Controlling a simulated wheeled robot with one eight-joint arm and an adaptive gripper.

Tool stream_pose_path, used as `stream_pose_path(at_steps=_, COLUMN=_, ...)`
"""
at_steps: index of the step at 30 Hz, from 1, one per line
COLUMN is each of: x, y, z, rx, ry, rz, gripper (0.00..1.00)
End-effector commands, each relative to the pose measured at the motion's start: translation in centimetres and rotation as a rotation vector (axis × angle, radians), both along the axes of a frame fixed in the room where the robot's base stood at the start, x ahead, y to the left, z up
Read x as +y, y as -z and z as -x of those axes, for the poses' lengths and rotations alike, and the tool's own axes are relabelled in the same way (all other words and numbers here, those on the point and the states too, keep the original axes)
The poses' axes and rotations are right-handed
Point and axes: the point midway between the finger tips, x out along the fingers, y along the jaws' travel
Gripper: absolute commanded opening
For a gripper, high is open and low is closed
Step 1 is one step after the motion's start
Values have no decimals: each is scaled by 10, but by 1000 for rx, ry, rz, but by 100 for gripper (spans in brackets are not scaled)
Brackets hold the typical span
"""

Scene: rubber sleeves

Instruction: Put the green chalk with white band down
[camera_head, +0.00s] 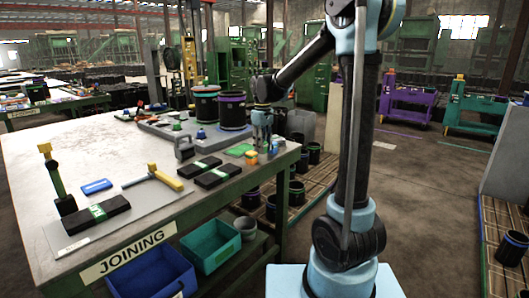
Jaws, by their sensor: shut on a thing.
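My gripper (263,147) hangs pointing down at the right end of the long pale workbench (50,148), close above its top or at it. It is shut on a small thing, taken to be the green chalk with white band. The fingers cover most of the chalk, and its band is too small to make out. I cannot tell whether the chalk touches the bench.
An orange block (251,158) and a flat green piece (239,150) lie just left of my gripper.

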Motion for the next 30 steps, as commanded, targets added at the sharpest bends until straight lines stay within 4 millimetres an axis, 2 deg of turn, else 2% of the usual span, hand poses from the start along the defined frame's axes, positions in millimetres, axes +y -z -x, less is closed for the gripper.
stream_pose_path(at_steps=3, x=0, y=15, z=-1, rx=0, ry=0, rz=0, gripper=0)
stream_pose_path(at_steps=6, x=0, y=22, z=0, rx=0, ry=0, rz=0, gripper=0)
stream_pose_path(at_steps=17, x=0, y=25, z=0, rx=0, ry=0, rz=0, gripper=0)
stream_pose_path(at_steps=18, x=0, y=25, z=0, rx=0, ry=0, rz=0, gripper=36)
stream_pose_path(at_steps=20, x=0, y=25, z=0, rx=0, ry=0, rz=0, gripper=49)
stream_pose_path(at_steps=30, x=0, y=24, z=0, rx=0, ry=0, rz=0, gripper=49)
